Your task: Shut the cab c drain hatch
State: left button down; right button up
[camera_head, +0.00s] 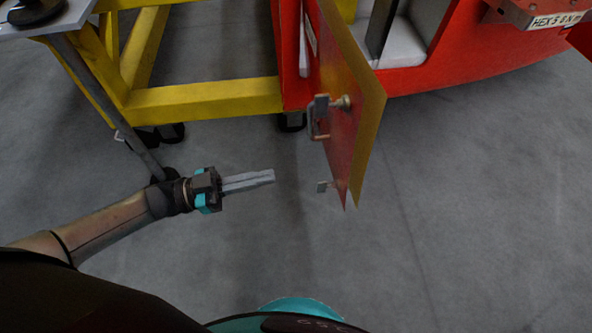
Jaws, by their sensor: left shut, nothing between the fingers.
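The drain hatch (350,105) is a red panel with a yellowish edge. It stands swung out from the red cab body (455,55), open, with its edge toward me. I cannot read a label that names the cab. My left gripper (272,176) is shut and empty. It is left of the hatch's lower corner, apart from it, with its fingers pointing right. My right gripper is not in view.
A yellow frame on castors (200,101) stands at the upper left, beside a grey table top (88,12) with a slanted leg. A plate marked HEX (545,16) is at the upper right. The grey floor right of the hatch is clear.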

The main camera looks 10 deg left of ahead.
aim_at(343, 159)
pick_arm(q)
jog(key=b+x, duration=0.1)
jog(key=x, duration=1.1)
jog(key=shift+w+d, duration=0.1)
jog(key=shift+w, duration=0.05)
jog(key=shift+w+d, duration=0.2)
jog(key=shift+d, duration=0.2)
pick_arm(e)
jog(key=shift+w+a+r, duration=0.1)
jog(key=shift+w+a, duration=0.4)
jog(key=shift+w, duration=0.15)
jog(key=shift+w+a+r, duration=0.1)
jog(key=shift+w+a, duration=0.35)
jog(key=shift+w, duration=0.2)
